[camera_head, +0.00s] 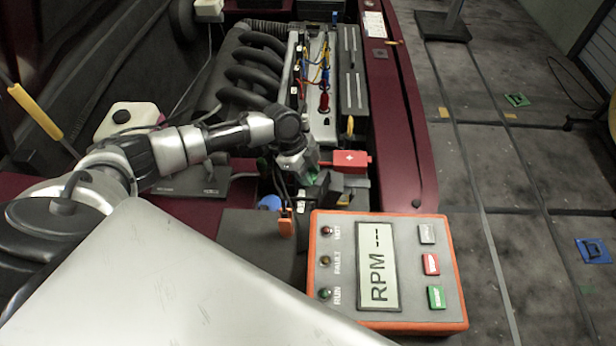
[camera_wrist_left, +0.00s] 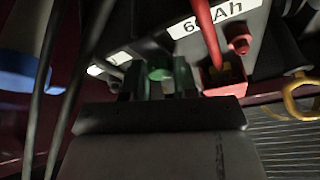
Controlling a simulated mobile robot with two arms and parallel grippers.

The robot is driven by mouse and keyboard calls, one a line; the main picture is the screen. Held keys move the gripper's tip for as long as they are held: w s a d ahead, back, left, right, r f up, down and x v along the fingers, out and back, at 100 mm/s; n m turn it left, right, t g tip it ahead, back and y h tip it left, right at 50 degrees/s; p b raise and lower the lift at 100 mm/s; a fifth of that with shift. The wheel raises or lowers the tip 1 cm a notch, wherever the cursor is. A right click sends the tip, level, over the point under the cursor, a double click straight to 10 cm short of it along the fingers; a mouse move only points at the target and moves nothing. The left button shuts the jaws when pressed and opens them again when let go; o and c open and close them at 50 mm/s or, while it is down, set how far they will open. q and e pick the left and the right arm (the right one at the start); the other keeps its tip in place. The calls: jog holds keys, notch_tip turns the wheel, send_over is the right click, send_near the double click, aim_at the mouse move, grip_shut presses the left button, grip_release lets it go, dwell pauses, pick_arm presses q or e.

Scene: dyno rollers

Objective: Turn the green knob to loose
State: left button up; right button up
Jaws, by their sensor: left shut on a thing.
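The green knob (camera_wrist_left: 160,74) shows at the middle of the left wrist view, beside the battery (camera_wrist_left: 262,42). My left gripper (camera_wrist_left: 160,82) is shut on the knob, with a finger on each side of it. In the head view my left gripper (camera_head: 311,174) reaches down at the battery, and only a small bit of green shows by its fingertips. The gripper hides most of the knob there. I cannot read which way the knob is turned. My right gripper is in neither view.
A red terminal cover (camera_head: 346,159) sits just right of the gripper. A red clamp with a red cable (camera_wrist_left: 222,76) is close by. An orange-edged RPM console (camera_head: 455,278) stands in front. Black cables hang near the wrist. The engine (camera_head: 250,75) lies behind.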

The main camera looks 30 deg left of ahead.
pick_arm(q)
jog(key=m+g+b, duration=0.1)
jog(key=m, duration=0.2)
jog(key=shift+w+f+b, duration=0.1)
jog(key=shift+w+b, duration=0.05)
jog(key=shift+b, duration=0.25)
jog(key=shift+w+m+g+b, duration=0.1)
jog(key=shift+m+g+b, duration=0.45)
jog(key=shift+m, duration=0.95)
jog(key=o, duration=0.6)
jog(key=shift+o, duration=0.2)
jog(key=v, duration=1.1)
jog(key=shift+d, duration=0.3)
jog(key=shift+w, duration=0.1)
